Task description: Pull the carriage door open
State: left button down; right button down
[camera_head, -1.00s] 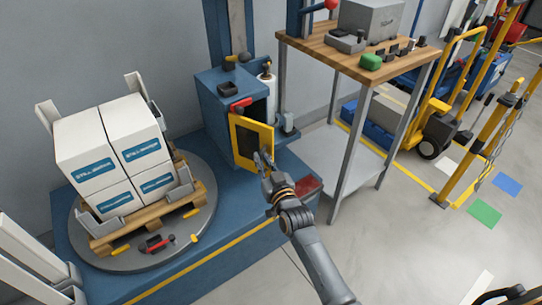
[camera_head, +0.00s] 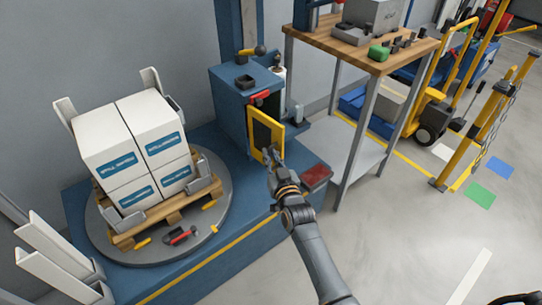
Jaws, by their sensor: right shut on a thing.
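The carriage door (camera_head: 265,131) is a yellow-framed panel with a dark middle, on the front of the blue carriage housing (camera_head: 230,113). It stands partly open, swung out from the housing, with a dark gap beside it. My right gripper (camera_head: 270,157) is at the door's lower outer edge and is shut on the door there. The fingers hide the exact spot that they hold. A red latch-like part (camera_head: 259,97) sits at the top of the housing opening, above the door. My left gripper is not in view.
White boxes (camera_head: 131,150) stand on a pallet on the grey turntable (camera_head: 103,232) to the left. A wooden-topped bench (camera_head: 350,46) stands to the right, its leg (camera_head: 357,145) near my arm. A dark red pad (camera_head: 316,177) lies beside my gripper. Floor in front is clear.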

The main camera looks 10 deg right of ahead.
jog(key=c, duration=1.5)
grip_release()
jog(key=shift+w+a+r, duration=0.2)
jog(key=shift+w+r, duration=0.05)
jog(key=shift+r, duration=0.1)
jog(key=shift+o, duration=0.5)
jog(key=shift+w+f, duration=0.1)
jog(key=shift+f, duration=0.1)
jog(key=s+d, duration=0.1)
jog(key=s, duration=1.1)
jog(key=shift+c, duration=0.4)
